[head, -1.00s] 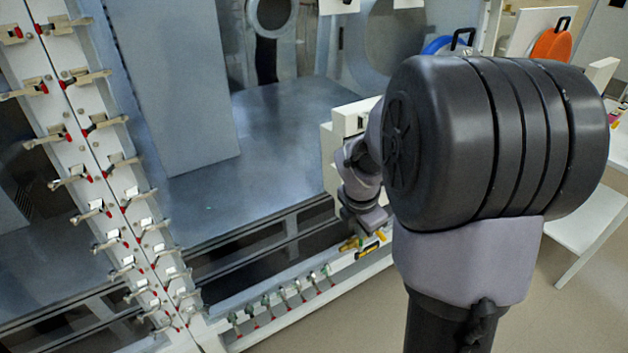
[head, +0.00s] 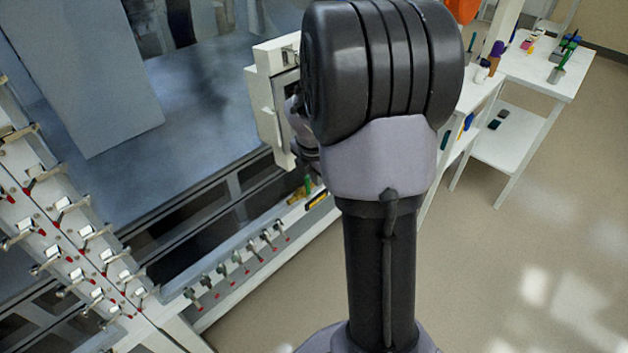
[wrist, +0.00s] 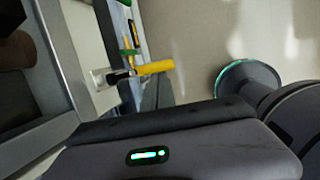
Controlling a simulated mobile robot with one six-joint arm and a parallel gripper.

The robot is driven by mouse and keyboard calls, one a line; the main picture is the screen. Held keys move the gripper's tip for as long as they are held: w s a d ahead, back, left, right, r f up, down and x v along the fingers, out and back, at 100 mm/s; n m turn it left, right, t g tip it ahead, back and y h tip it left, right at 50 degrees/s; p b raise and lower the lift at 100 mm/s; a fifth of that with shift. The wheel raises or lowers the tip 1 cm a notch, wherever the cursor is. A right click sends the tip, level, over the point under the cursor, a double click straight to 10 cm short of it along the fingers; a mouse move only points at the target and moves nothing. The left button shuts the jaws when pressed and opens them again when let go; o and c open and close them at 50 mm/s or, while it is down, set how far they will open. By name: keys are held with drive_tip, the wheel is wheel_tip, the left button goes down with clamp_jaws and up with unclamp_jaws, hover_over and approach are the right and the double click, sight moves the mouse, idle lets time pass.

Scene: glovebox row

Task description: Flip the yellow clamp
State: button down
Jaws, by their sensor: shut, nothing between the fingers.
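The yellow clamp shows in the wrist view as a thick yellow handle (wrist: 155,67) lying roughly level, with dark metal at its left end. In the head view it is a small yellow piece (head: 296,197) on the front ledge, just below and left of my wrist. My gripper (head: 308,160) is shut and empty, mostly hidden behind my arm in the head view. It is above and near the clamp; I cannot tell whether they touch. A green handle (wrist: 130,52) stands close beside the yellow one.
A row of metal toggle clamps with red tips (head: 237,256) runs along the ledge. More clamps line the white post (head: 70,245) at left. A white box (head: 266,100) is beside my wrist. White tables (head: 545,75) stand at right; the floor there is clear.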

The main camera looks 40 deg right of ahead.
drive_tip(key=p, duration=0.2)
drive_tip(key=r+p, duration=0.1)
drive_tip(key=p, duration=0.1)
drive_tip(key=shift+w+d+r+p, duration=0.2)
drive_tip(key=shift+d+r+p, duration=0.05)
drive_tip(key=shift+d+p, duration=0.05)
drive_tip(key=a+r+p, duration=0.4)
drive_tip(key=a+r, duration=0.2)
drive_tip(key=r, duration=0.3)
drive_tip(key=shift+s+p, duration=0.35)
drive_tip(key=shift+s, duration=0.1)
